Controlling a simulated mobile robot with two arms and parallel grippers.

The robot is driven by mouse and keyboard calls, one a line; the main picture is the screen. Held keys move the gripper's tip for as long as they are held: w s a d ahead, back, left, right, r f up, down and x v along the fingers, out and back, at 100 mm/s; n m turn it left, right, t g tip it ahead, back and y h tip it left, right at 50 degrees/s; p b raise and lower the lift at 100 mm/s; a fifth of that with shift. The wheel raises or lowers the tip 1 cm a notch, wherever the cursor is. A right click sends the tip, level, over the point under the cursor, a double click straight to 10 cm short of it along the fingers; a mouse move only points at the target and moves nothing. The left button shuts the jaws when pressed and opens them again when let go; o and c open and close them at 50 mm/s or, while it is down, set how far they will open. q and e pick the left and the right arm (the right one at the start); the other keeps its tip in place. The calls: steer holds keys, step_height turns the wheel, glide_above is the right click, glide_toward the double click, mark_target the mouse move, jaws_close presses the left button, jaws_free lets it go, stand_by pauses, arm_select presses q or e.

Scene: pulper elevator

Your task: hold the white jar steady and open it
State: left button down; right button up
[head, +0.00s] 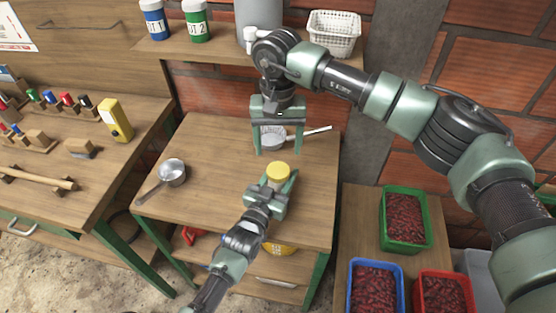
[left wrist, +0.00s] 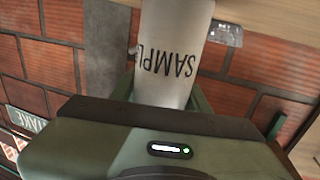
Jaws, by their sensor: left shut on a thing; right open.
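The white jar with a yellow lid (head: 277,173) is upright at the right part of the wooden table. My left gripper (head: 278,183) is shut on the jar, its fingers on either side below the lid. In the left wrist view, the white jar (left wrist: 173,55) shows dark "SAMPL" lettering, upside down, between the fingers. My right gripper (head: 278,150) is open and points down, just behind and above the lid, with nothing between its fingers. The lid is on the jar. Most of the jar body is hidden by my left gripper in the head view.
A strainer (head: 272,138) with a long handle lies behind the jar. A small saucepan (head: 172,172) is on the table's left. Green (head: 405,248), blue (head: 352,290) and red (head: 470,275) crates of red beans stand at right. The table's middle is clear.

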mark_target(278, 170)
steer(key=m, duration=0.8)
steer(key=shift+m, duration=0.3)
steer(key=m, duration=0.6)
steer(key=shift+m, duration=0.3)
steer(key=m, duration=1.9)
steer(key=shift+m, duration=0.3)
steer(key=m, duration=1)
steer(key=shift+m, duration=0.4)
steer(key=m, duration=0.6)
steer(key=shift+f, duration=4)
